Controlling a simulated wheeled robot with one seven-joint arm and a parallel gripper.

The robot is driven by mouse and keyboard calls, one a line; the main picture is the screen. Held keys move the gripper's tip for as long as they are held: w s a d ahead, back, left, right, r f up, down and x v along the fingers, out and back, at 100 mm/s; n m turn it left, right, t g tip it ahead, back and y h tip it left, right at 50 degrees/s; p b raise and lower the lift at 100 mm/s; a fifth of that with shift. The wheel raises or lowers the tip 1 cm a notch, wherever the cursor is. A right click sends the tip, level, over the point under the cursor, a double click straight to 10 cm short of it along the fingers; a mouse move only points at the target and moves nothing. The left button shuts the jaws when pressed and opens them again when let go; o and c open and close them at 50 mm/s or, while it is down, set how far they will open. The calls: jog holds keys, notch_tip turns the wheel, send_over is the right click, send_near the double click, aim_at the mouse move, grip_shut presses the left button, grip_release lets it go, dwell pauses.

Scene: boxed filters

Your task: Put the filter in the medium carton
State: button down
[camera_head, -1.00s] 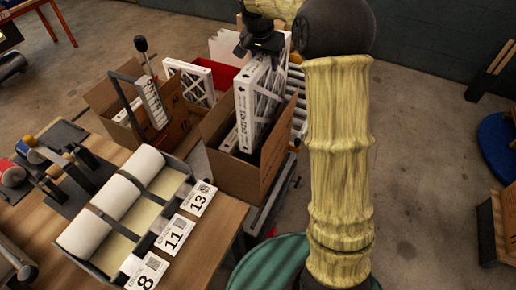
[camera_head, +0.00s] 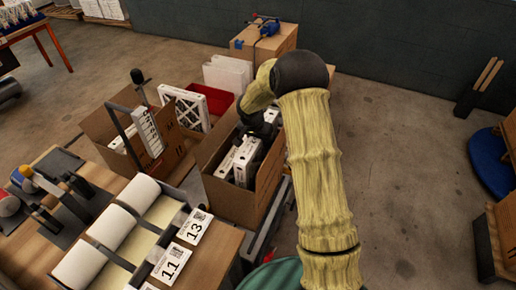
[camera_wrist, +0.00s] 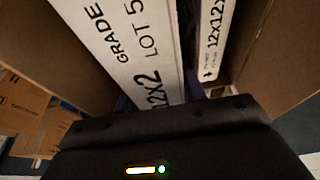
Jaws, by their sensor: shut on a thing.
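My gripper (camera_head: 264,130) is down at the open top of the nearer brown carton (camera_head: 232,200). It is shut on a white-edged filter (camera_head: 247,160), which stands upright inside this carton with its top edge near the rim. In the wrist view the held filter (camera_wrist: 125,45) shows its printed edge, running down to the black gripper body. A second filter (camera_head: 227,162) stands beside it in the same carton, and its printed edge also shows in the wrist view (camera_wrist: 214,40). The filter bottoms are hidden by the carton walls.
Another open carton (camera_head: 175,150) stands to the left, with a filter (camera_head: 187,107) behind it near a red bin (camera_head: 218,100). A bench with paper rolls (camera_head: 110,227) and number cards (camera_head: 194,228) is at front left.

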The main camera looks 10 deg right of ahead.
aim_at(258, 161)
jog(key=shift+f, duration=0.6)
notch_tip(258, 161, down, 4)
jog(key=shift+f, duration=0.1)
jog(key=shift+f+b, duration=0.55)
jog(key=shift+f, duration=0.1)
jog(key=c, duration=0.8)
grip_release()
jog(key=shift+c, duration=0.2)
